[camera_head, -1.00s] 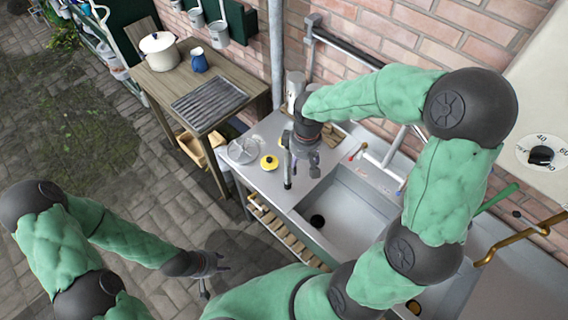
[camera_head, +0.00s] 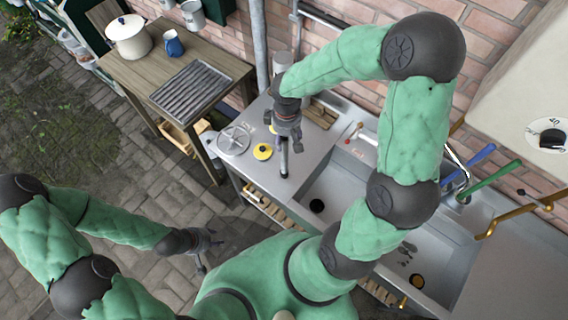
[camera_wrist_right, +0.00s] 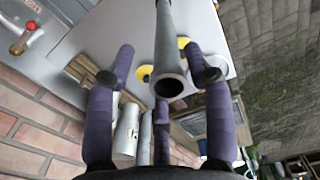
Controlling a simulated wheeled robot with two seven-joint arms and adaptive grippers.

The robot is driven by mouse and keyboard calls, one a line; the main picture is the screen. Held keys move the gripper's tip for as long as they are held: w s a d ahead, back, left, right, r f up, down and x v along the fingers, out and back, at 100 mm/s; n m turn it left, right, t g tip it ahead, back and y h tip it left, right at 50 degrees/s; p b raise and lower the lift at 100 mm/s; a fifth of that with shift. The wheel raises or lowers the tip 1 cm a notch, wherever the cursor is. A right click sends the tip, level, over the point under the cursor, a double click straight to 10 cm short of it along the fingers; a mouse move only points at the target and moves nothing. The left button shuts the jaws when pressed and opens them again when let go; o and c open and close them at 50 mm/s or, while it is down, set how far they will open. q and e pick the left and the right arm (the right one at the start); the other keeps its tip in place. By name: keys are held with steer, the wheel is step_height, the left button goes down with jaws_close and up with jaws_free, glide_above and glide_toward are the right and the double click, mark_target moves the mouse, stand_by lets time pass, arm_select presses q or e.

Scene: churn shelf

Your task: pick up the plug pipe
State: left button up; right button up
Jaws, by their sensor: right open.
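The plug pipe (camera_head: 284,165) is a thin dark grey tube standing on the metal counter left of the sink basin. In the right wrist view the plug pipe (camera_wrist_right: 168,55) shows its open round end toward the camera, between my gripper's fingers. My right gripper (camera_head: 287,140) is over the pipe's upper end in the head view. In the wrist view its purple fingers (camera_wrist_right: 158,78) are open on both sides of the pipe, with gaps visible. My left gripper (camera_head: 203,252) hangs low over the paving, its fingers apart and empty, far from the pipe.
A yellow disc (camera_head: 262,152) and a grey wheel-like ring (camera_head: 234,139) lie on the counter left of the pipe. The sink basin (camera_head: 340,195) is to the right. A brick wall (camera_head: 345,75) and upright grey pipe (camera_head: 260,45) stand behind.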

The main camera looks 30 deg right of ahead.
mark_target(284, 147)
steer(key=f, duration=0.5)
steer(key=shift+a, duration=0.35)
steer(key=shift+s, duration=0.1)
jaws_close()
